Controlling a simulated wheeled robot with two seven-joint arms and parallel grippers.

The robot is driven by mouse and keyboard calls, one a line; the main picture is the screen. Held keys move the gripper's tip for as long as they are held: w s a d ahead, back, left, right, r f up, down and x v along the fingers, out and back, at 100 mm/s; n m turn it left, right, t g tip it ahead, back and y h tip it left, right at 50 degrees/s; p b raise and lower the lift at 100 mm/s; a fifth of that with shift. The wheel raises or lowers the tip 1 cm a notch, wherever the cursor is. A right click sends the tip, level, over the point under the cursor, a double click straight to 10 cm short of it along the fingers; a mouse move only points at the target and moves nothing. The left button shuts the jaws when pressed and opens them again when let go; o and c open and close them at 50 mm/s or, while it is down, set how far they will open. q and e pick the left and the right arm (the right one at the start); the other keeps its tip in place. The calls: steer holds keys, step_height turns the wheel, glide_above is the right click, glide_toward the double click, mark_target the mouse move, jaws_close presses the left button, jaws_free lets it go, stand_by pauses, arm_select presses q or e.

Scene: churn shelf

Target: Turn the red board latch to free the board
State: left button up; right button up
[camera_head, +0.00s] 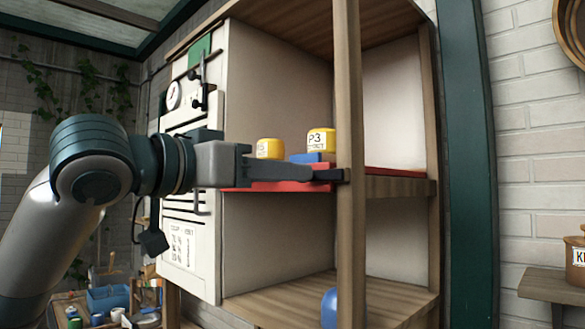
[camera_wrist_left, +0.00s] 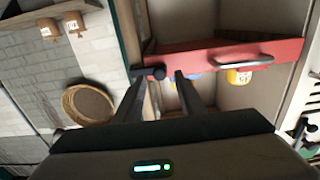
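The red board (camera_head: 285,185) lies level at the middle shelf of the wooden rack. Its front edge with a metal handle shows in the wrist view (camera_wrist_left: 200,58). A small dark latch (camera_wrist_left: 158,72) with a round knob sits at the wooden post, by the board's end. My left gripper (camera_head: 328,174) reaches across the board's front to the post. In the wrist view its two fingertips (camera_wrist_left: 160,77) are apart, one on each side of the latch knob. I cannot tell whether they touch it. My right gripper is not in view.
Two yellow jars (camera_head: 320,140) (camera_head: 269,148) and a blue item (camera_head: 306,158) stand on the board. The wooden post (camera_head: 350,240) is close to my fingertips. A blue round thing (camera_head: 330,308) is on the lower shelf. A white panel with a gauge (camera_head: 174,95) adjoins the rack's left.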

mark_target(318, 175)
arm_select(q)
steer(key=shift+x, duration=1.4)
jaws_close()
